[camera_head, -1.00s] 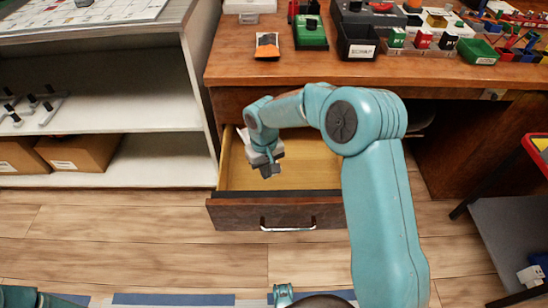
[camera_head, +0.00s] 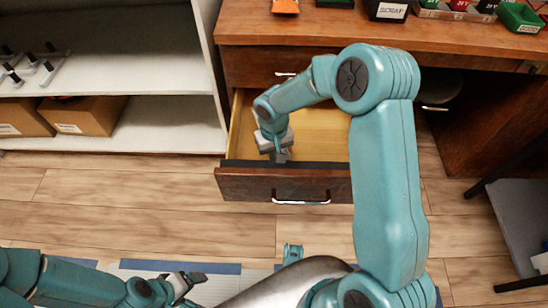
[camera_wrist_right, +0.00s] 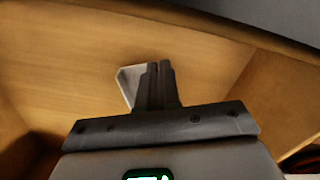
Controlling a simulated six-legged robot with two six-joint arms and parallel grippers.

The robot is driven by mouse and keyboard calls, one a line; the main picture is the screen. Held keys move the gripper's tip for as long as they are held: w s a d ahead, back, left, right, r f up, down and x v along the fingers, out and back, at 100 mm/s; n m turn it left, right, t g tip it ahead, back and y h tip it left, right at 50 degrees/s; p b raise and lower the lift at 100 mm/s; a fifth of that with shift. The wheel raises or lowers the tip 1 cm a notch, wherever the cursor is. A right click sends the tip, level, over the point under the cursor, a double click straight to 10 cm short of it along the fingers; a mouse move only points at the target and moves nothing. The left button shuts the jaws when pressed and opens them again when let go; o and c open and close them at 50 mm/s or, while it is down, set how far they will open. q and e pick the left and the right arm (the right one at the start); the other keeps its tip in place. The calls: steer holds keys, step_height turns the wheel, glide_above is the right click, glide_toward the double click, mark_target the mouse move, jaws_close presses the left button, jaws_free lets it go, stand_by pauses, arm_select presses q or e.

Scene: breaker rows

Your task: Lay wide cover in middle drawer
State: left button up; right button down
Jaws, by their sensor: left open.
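The open drawer (camera_head: 318,146) has a pale wooden inside and a dark front with a silver handle. My right arm reaches down into it, and my right gripper (camera_head: 281,156) is low inside, near the drawer front. In the right wrist view its two dark fingers (camera_wrist_right: 160,84) are close together. A small pale piece (camera_wrist_right: 129,83), possibly the wide cover, shows just left of the fingers and is partly hidden by them. I cannot tell whether they grip it. My left gripper (camera_head: 188,284) is open and empty, low over the floor at the bottom left.
The wooden desk (camera_head: 340,28) is above the drawer, with bins along its top. A white shelf unit (camera_head: 110,75) with cardboard boxes (camera_head: 85,115) stands to the left. A dark cart (camera_head: 520,215) stands at the right.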

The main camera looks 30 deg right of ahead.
steer(key=shift+f, duration=0.95)
steer(key=shift+w+f, duration=0.1)
steer(key=c, duration=1.4)
jaws_free()
steer(key=shift+o, duration=0.2)
steer(key=shift+r, duration=0.35)
step_height(320, 180, up, 12)
steer(key=p, duration=0.4)
steer(key=shift+w+f, duration=0.15)
steer(key=shift+w, duration=0.05)
